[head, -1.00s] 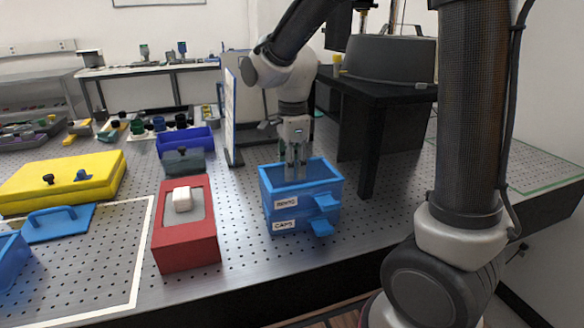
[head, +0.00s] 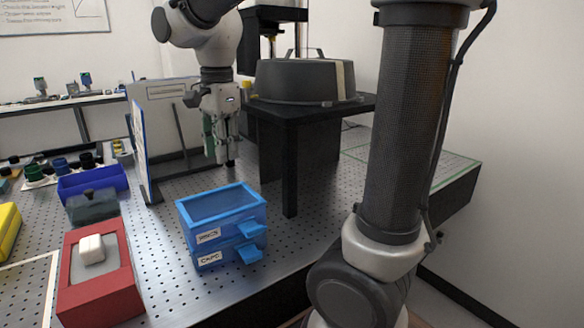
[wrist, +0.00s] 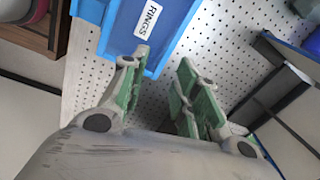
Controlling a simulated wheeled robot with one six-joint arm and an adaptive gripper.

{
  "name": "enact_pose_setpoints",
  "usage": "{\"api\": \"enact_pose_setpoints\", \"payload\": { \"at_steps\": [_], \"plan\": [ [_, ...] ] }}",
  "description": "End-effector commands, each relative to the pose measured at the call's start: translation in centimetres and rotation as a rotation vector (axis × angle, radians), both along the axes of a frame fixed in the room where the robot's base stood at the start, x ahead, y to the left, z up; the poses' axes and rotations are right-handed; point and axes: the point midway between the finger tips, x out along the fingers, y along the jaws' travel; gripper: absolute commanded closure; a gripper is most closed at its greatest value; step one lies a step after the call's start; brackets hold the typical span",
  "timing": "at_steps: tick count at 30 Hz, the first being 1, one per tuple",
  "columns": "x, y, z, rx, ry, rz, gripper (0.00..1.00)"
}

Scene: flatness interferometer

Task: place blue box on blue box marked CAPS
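The blue box marked RINGS (head: 224,231) sits on top of the blue box marked CAPS (head: 229,254), upright and roughly lined up with it. Each has a blue handle tab on its right front side. My gripper (head: 225,160) is above and behind the stack, clear of it and empty. In the wrist view, my gripper (wrist: 165,62) has its green-padded fingers apart with nothing between them. The RINGS box (wrist: 148,22) shows beyond the fingertips there.
A red box (head: 100,285) with a white block (head: 91,248) stands to the left. A dark blue bin (head: 92,183) and a grey container (head: 92,206) lie behind it. A black stand (head: 290,120) carrying a grey housing (head: 300,82) is right of my gripper. The perforated bench is free right of the stack.

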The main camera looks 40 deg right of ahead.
Motion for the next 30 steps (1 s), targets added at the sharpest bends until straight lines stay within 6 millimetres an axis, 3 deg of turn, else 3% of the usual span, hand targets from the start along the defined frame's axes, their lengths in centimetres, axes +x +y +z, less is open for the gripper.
{"api": "enact_pose_setpoints", "payload": {
  "at_steps": [6,12,15,20,30],
  "plan": [
    [-7.8,-7.2,0.5,-0.064,-0.154,0.584,0.69],
    [-13.9,-10.9,-1.3,-0.211,-0.247,1.077,0.69],
    [-15.7,-11.7,-2.1,-0.270,-0.263,1.226,0.69],
    [-16.6,-12.1,-2.7,-0.312,-0.269,1.328,0.69],
    [-16.6,-12.1,-2.7,-0.312,-0.269,1.334,0.69]
  ]
}}
